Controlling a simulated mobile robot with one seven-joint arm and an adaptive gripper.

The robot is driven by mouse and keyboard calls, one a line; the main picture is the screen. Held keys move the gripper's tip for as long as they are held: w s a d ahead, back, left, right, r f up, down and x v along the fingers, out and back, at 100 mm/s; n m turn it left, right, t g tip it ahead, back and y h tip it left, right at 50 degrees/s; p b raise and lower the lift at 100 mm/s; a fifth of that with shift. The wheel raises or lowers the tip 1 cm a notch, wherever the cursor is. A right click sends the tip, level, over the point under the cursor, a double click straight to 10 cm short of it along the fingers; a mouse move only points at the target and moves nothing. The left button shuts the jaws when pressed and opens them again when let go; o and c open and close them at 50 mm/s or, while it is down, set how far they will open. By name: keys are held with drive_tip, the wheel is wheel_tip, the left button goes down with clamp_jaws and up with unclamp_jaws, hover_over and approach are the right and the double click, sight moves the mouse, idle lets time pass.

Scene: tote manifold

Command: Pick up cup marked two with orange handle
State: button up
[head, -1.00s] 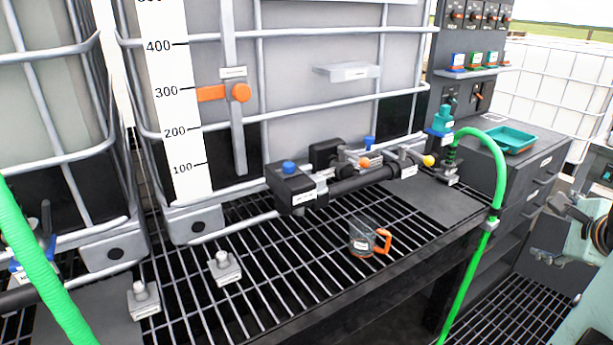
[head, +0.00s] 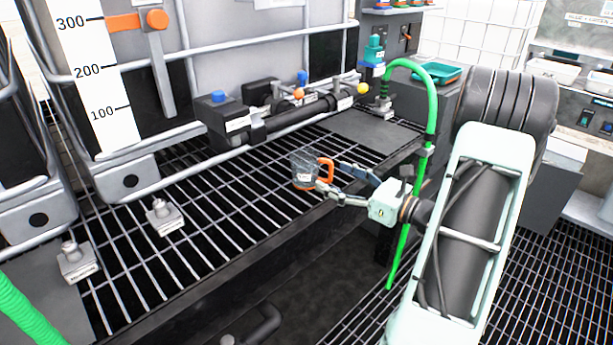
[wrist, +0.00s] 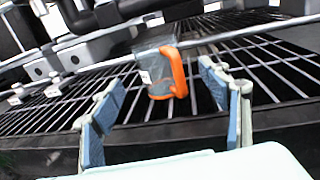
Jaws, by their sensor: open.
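The clear cup (head: 303,170) with an orange handle stands upright on the grated shelf, near its front edge. A white label is on its side, too small to read. Its handle points right, toward my gripper (head: 328,180). In the wrist view the cup (wrist: 152,72) and its orange handle sit ahead, between the two fingers. My gripper (wrist: 155,115) is open and empty, with fingers apart on either side of the handle. In the head view the fingertips are close to the handle; I cannot tell whether they touch it.
A black manifold pipe (head: 300,112) with coloured knobs runs behind the cup. A green hose (head: 431,100) hangs to the right, near my arm. Labelled blocks (head: 163,217) sit on the grate at left. The grate between them and the cup is clear.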

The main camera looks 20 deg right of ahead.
sight(316, 170)
drive_tip(key=x, duration=0.3)
drive_tip(key=shift+w+a+b, duration=0.15)
drive_tip(key=shift+w+b, duration=0.15)
drive_tip(key=shift+w, duration=0.05)
drive_tip(key=b+x, duration=0.1)
drive_tip(key=x, duration=0.3)
drive_tip(key=shift+w+a+f+b, duration=0.15)
drive_tip(key=shift+w+a+b, duration=0.15)
drive_tip(key=shift+b, duration=0.1)
drive_tip(key=c, duration=1.2)
drive_tip(key=shift+c, duration=0.2)
